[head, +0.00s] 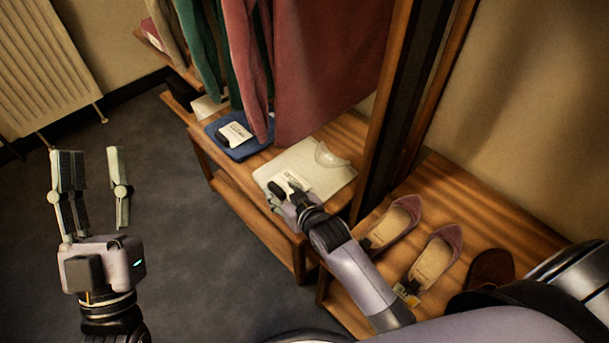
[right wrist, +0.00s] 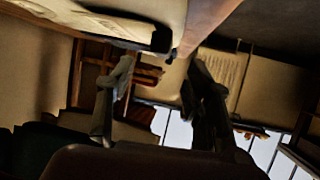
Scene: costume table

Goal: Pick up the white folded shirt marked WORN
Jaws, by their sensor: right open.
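The white folded shirt (head: 322,177) lies flat on the wooden bench, with a small printed card (head: 286,182) near its front left corner; the card's print is too small to read. My right gripper (head: 278,192) is at the shirt's front edge by the card, its fingers partly covering that corner. I cannot tell whether it touches the shirt. In the right wrist view its two fingers (right wrist: 160,85) stand apart with nothing clearly between them. My left gripper (head: 93,155) is open and empty above the dark floor, far left of the bench.
Hanging clothes (head: 325,60) come down behind. Dark wooden uprights (head: 398,110) stand right, then a shelf with shoes (head: 436,260).

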